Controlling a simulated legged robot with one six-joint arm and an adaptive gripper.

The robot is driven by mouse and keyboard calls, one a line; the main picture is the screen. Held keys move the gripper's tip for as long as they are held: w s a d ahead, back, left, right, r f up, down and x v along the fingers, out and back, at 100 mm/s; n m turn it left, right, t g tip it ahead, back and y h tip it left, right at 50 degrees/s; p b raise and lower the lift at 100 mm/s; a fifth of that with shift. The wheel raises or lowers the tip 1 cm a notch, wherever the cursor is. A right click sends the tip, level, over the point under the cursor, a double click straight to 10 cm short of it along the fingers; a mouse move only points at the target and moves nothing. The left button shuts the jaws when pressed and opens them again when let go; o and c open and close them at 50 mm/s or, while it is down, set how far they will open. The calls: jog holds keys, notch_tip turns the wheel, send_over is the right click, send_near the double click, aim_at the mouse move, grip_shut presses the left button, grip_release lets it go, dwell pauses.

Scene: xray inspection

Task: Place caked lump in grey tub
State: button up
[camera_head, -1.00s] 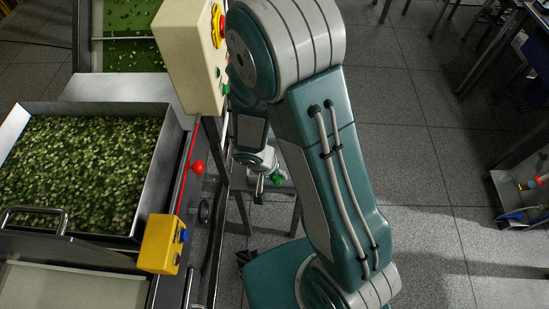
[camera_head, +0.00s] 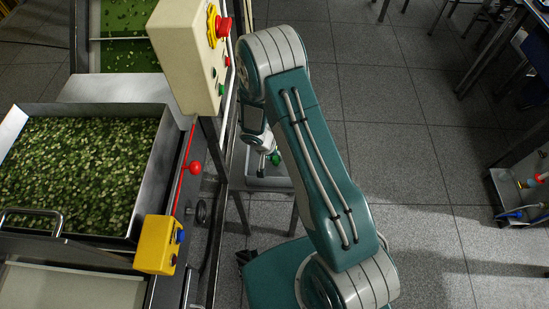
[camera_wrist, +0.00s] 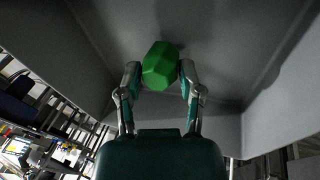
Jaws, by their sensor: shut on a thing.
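The caked lump (camera_wrist: 160,66) is a green, faceted block held between the two fingertips of my gripper (camera_wrist: 159,78) in the wrist view. In the head view, the lump (camera_head: 275,158) shows as a small green spot at the end of my gripper (camera_head: 268,160), partly behind my arm. The grey tub (camera_head: 262,182) is below it, partly hidden by my arm. Grey inner faces of the tub (camera_wrist: 225,35) surround the lump in the wrist view. I cannot tell whether the lump touches the tub's floor.
A metal tray (camera_head: 148,165) of green chopped pieces stands at left. A cream control box (camera_head: 185,60) with a red button stands close to my arm. A yellow switch box (camera_head: 155,245) and a red-knobbed lever (camera_head: 194,168) are nearer.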

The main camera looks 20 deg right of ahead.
jog(key=shift+f, duration=0.55)
jog(key=shift+a, duration=0.1)
jog(key=o, duration=1)
jog(key=shift+o, duration=0.2)
